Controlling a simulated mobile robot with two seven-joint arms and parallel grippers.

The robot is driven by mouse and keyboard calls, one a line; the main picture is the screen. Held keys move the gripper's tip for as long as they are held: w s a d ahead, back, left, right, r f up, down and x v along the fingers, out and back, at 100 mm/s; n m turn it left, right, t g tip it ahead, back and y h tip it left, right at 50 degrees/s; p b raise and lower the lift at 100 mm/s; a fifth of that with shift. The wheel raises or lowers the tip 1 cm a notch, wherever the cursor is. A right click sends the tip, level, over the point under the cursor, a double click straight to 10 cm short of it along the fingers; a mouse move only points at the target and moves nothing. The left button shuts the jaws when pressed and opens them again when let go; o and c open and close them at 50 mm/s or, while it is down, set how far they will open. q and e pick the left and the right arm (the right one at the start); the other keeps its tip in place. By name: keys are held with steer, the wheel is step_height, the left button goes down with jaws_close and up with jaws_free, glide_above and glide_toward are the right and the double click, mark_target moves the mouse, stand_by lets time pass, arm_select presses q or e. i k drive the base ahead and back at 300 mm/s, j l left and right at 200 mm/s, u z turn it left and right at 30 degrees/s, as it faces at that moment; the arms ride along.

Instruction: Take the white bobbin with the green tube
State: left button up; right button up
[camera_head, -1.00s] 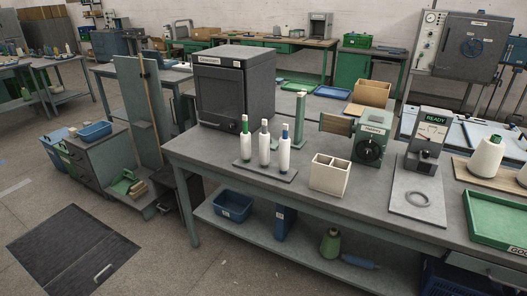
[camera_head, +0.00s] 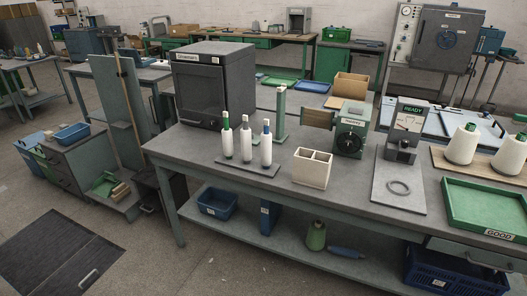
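Three white bobbins stand upright in a row on a flat dark plate (camera_head: 247,168) on the bench. The left bobbin (camera_head: 227,141) shows green on its tube. The middle bobbin (camera_head: 246,143) has a pale tube top. The right bobbin (camera_head: 266,147) has a blue tube top. Nothing touches the bobbins except the plate under them. Neither of my grippers is in view.
A dark oven-like box (camera_head: 213,85) stands behind the bobbins, with a green post (camera_head: 281,112) at back right. A cream divided box (camera_head: 312,168) stands to their right. Further right are a READY device (camera_head: 407,130), white cones (camera_head: 462,144) and a green GOOD tray (camera_head: 485,203).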

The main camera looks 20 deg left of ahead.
mark_target(226, 133)
steer(key=i+j+z, duration=0.15)
steer(key=j, duration=0.4)
steer(key=i+j+z, duration=0.2)
steer(key=j, duration=0.35)
steer(key=i+j+z, duration=0.15)
steer(key=j, duration=0.45)
steer(key=j+z, duration=0.2)
steer(key=j, duration=0.4)
